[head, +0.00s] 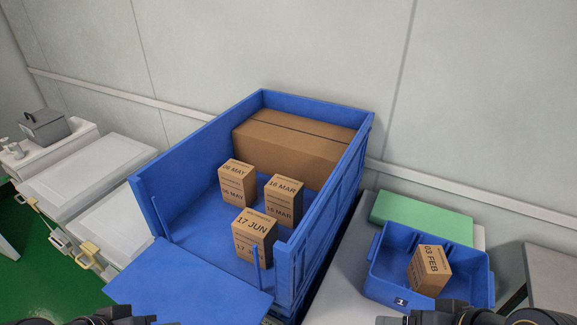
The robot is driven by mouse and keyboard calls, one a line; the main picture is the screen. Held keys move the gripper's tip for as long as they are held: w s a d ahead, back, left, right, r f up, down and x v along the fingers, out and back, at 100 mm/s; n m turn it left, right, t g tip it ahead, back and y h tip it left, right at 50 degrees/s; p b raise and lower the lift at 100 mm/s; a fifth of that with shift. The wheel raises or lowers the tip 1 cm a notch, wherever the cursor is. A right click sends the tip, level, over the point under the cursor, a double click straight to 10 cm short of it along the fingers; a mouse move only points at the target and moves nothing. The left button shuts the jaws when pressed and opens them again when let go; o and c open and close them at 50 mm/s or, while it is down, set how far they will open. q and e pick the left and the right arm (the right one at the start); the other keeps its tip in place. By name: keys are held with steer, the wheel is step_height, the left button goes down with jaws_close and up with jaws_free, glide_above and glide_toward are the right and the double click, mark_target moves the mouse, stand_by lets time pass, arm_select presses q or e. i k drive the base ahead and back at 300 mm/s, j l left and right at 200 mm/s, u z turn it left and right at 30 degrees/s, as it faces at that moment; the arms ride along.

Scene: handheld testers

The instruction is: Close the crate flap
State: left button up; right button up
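A large blue crate (187,143) stands against the wall in the middle of the head view. Its front flap (190,285) is folded down and out, leaving the front open. The flap's near edge runs close to the bottom of the picture. Dark parts of my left arm's end (118,315) show at the bottom edge, near the flap's left corner. Dark parts of my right arm's end (440,315) show at the bottom right, in front of the small blue bin. The fingers of both grippers cannot be made out. Neither arm is seen touching the flap.
Inside the crate are a long cardboard box (290,148) and small date-marked boxes (255,237), one near the open front. A small blue bin (375,283) with one box (429,270) and a green block (420,215) are at right. White containers (90,180) stand left.

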mark_target(167, 280)
steer(key=k+j+u, duration=0.2)
steer(key=u, duration=0.25)
steer(key=k+j+u, duration=0.15)
steer(key=j+u, duration=0.3)
